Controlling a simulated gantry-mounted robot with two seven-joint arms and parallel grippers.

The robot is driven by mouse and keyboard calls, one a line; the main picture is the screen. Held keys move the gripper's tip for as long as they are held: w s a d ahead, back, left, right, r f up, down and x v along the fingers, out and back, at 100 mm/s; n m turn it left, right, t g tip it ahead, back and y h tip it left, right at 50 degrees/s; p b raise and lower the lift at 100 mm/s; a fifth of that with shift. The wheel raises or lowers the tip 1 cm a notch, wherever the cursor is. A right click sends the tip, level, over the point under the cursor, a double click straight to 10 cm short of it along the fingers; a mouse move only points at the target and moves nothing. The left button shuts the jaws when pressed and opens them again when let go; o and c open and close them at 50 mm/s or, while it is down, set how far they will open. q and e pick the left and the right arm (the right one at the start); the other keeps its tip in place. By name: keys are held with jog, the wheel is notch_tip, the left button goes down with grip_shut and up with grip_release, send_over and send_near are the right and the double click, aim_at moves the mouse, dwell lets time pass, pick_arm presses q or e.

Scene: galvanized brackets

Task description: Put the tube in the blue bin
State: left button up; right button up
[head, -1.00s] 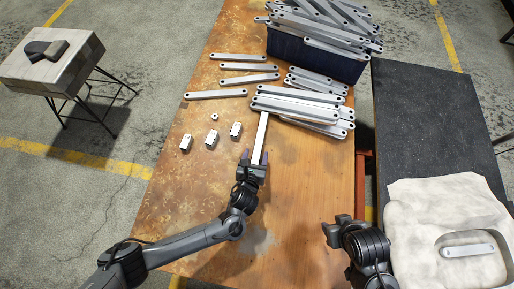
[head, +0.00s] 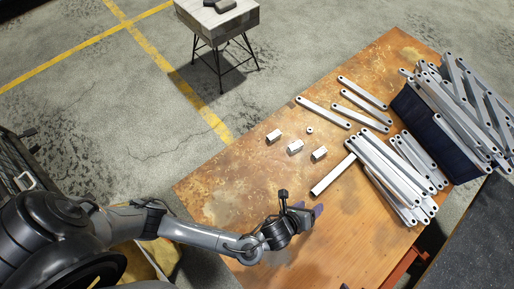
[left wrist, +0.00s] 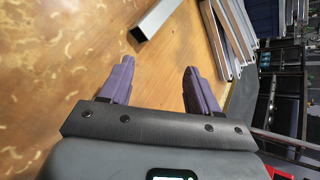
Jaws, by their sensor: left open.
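The tube (head: 333,175) is a long, square, silvery bar lying flat on the table. Its far end lies against the pile of brackets, and its near end points toward my left gripper. In the left wrist view the tube's open end (left wrist: 152,22) shows ahead of the fingers. My left gripper (head: 313,211) is open and empty, just short of the tube's near end and apart from it; its purple fingers (left wrist: 158,68) are spread. The blue bin (head: 424,125) stands at the table's far right, dark navy, heaped with brackets above its rim. My right gripper is out of view.
A pile of flat galvanized brackets (head: 385,170) lies between the tube and the bin. Loose brackets (head: 323,112), small metal blocks (head: 295,147) and a ring (head: 310,130) lie beyond the tube. The rusty table's (head: 225,185) left part is clear.

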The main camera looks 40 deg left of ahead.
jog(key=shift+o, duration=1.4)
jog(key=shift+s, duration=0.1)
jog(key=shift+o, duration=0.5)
pick_arm(q)
jog(key=s+a+r+n+g, duration=0.2)
jog(key=s+a+r+n, duration=0.1)
jog(key=a+n, duration=0.4)
jog(key=s+a+r+n+g+y, duration=0.1)
jog(key=s+a+r+n+g, duration=0.1)
jog(key=s+a+n, duration=0.4)
jog(key=s+a+r+n+g+y, duration=0.1)
jog(key=s+a+n, duration=0.4)
jog(key=n, duration=0.9)
jog(key=a+r+g, duration=0.1)
jog(key=a+r, duration=0.1)
jog(key=a, duration=0.1)
jog(key=shift+a+r+g, duration=0.35)
jog(key=shift+r+g, duration=0.05)
jog(key=shift+s, duration=0.15)
